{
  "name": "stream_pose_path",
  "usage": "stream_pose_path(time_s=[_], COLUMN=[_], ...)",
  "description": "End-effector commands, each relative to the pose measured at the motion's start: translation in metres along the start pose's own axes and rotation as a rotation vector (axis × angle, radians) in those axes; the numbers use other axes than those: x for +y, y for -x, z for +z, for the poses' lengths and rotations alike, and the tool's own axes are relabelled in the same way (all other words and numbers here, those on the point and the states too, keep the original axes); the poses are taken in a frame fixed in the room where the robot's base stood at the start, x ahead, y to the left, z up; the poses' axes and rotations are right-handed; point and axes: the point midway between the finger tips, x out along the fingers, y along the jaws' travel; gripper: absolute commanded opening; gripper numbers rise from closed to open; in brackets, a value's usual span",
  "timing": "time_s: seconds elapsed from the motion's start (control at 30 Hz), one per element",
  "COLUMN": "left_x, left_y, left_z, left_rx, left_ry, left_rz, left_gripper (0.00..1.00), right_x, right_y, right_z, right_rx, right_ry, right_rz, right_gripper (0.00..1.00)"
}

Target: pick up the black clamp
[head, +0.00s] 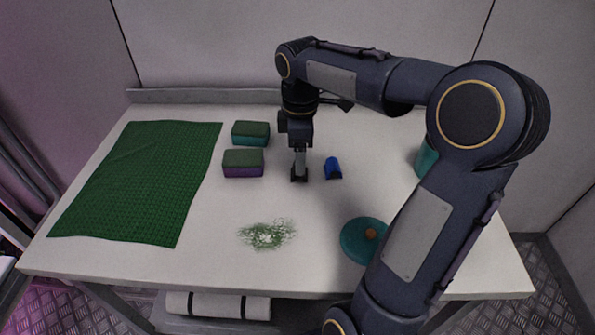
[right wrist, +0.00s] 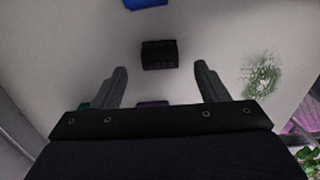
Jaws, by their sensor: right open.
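The black clamp (head: 299,175) is a small dark block on the white table, near the middle. In the right wrist view the black clamp (right wrist: 159,54) lies ahead of the two fingertips, roughly centred between their lines, with a gap from each. My right gripper (head: 300,154) points down above the clamp; its fingers overlap in the head view, so the height between them is hard to judge. In the right wrist view my right gripper (right wrist: 161,72) is open, with its grey fingers wide apart and nothing between them. My left gripper is not in view.
A blue object (head: 333,168) lies close right of the clamp. Two sponges, purple (head: 243,170) and teal (head: 250,140), lie left. A green mat (head: 140,180) covers the left side. A teal lid (head: 356,245) and green leafy patch (head: 266,234) lie nearer; a teal container (head: 424,160) is partly hidden.

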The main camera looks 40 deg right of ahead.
Motion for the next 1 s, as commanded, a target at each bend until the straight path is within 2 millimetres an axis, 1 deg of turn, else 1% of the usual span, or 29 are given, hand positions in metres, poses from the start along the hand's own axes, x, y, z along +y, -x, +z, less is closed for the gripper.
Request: stream_pose_path(time_s=[0.03, 0.1, 0.2, 0.3, 0.5, 0.87, 1.0], left_x=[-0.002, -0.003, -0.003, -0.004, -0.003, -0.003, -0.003], left_y=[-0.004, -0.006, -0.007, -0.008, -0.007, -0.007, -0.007], left_z=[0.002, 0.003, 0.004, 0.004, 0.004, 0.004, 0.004], left_rx=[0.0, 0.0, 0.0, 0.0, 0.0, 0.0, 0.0], left_ry=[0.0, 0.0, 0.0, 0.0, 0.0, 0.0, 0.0], left_rz=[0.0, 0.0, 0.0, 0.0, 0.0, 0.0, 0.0], left_gripper=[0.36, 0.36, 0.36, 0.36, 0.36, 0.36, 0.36], right_x=[0.0, -0.001, 0.0, 0.0, 0.0, 0.0, 0.0], right_y=[-0.012, -0.022, -0.032, -0.035, -0.035, -0.035, -0.035], right_z=[-0.001, -0.002, -0.002, -0.002, -0.002, -0.002, -0.002], right_rx=[-0.002, -0.002, -0.001, -0.001, 0.0, 0.0, 0.0], right_ry=[0.001, -0.001, -0.002, -0.002, -0.002, -0.002, -0.002], right_rz=[-0.004, -0.004, -0.002, -0.001, 0.0, 0.0, 0.0], right_gripper=[0.67, 0.67, 0.67, 0.67, 0.67, 0.2, 0.2])
